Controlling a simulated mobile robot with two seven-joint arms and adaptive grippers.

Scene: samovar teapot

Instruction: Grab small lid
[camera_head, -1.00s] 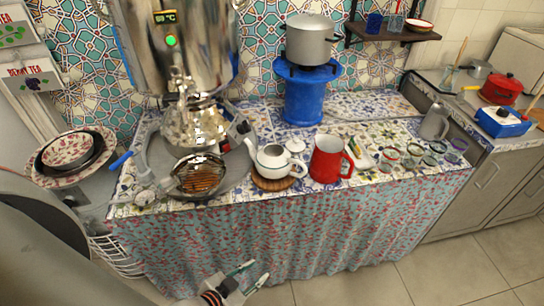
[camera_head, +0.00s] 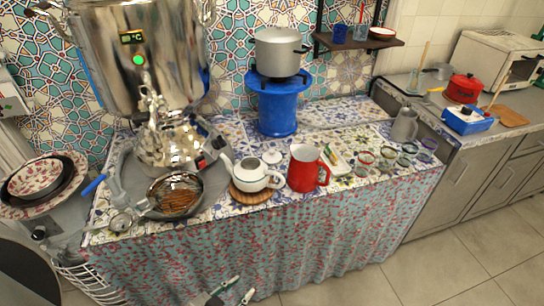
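The small lid (camera_head: 272,157) is white and round. It lies on the patterned tabletop (camera_head: 225,128) just behind the teapot. The white teapot (camera_head: 251,175) with a dark rim stands on a round wooden trivet (camera_head: 257,195), its spout to the left. My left gripper (camera_head: 245,285) shows at the bottom edge, in front of the cloth-covered counter and below the tabletop. Its two fingers are apart with nothing between them. It is well away from the lid. My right gripper is not in view.
A red mug (camera_head: 302,168) stands right of the lid, and a blue stand (camera_head: 278,105) with a pot (camera_head: 281,50) behind it. A samovar (camera_head: 140,60) and a strainer pan (camera_head: 175,196) are left. Several small glasses stand right.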

